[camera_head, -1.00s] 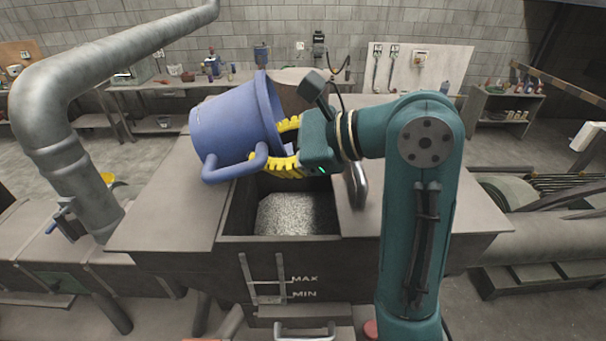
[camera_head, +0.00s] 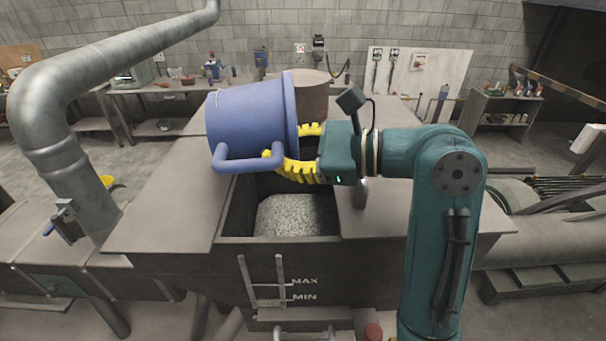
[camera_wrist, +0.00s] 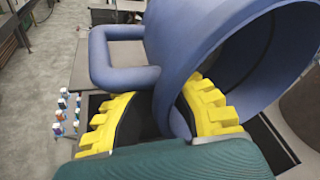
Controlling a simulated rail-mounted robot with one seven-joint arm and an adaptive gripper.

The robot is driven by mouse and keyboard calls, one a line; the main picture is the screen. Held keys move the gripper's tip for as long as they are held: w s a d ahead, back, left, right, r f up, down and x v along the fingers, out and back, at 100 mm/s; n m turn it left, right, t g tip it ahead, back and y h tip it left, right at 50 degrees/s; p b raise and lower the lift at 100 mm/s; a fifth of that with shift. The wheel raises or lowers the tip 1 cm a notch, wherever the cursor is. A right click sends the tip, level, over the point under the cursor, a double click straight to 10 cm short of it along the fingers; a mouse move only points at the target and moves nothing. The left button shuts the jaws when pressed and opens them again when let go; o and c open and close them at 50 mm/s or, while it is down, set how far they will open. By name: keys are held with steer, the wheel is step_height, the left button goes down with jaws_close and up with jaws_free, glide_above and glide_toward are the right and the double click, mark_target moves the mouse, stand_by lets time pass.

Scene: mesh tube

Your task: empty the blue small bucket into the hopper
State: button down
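The blue small bucket (camera_head: 245,120) lies tipped on its side in the air above the hopper's left part, its mouth facing right. My gripper (camera_head: 305,152) has yellow ribbed fingers, one on each side of the bucket's rim wall. In the wrist view my gripper (camera_wrist: 160,112) has the bucket wall (camera_wrist: 178,75) between its fingers, with the handle at the left. The visible part of the bucket's inside shows no material. The hopper (camera_head: 232,215) is an open dark box below, with grey granules inside; the bucket hides part of its back edge.
Flat metal covers lie left (camera_head: 170,205) and right (camera_head: 385,215) of the opening. A brown cylinder (camera_head: 308,95) stands close behind the bucket's mouth. A large grey pipe (camera_head: 45,120) rises at the left. Workbenches stand along the back wall.

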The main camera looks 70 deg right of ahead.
mark_target(284, 130)
steer(key=shift+s+r, duration=0.1)
steer(key=shift+r, duration=0.05)
steer(key=shift+s+d+r+m+t+p, duration=0.1)
steer(key=shift+s+r+m+t+p, duration=0.1)
steer(key=shift+r+t, duration=0.25)
steer(key=shift+s+d+r+m+t+p, duration=0.1)
steer(key=shift+r+t+p, duration=0.1)
steer(key=shift+r+t, duration=0.2)
steer(key=shift+f, duration=0.1)
steer(key=shift+s+d+r+t+y, duration=0.1)
steer(key=shift+s+r+t+y, duration=0.15)
steer(key=shift+r+y, duration=0.2)
steer(key=shift+d+r+y, duration=0.1)
steer(key=shift+r+y, duration=0.15)
steer(key=shift+y, duration=0.1)
steer(key=shift+s+r, duration=0.1)
steer(key=shift+r, duration=0.1)
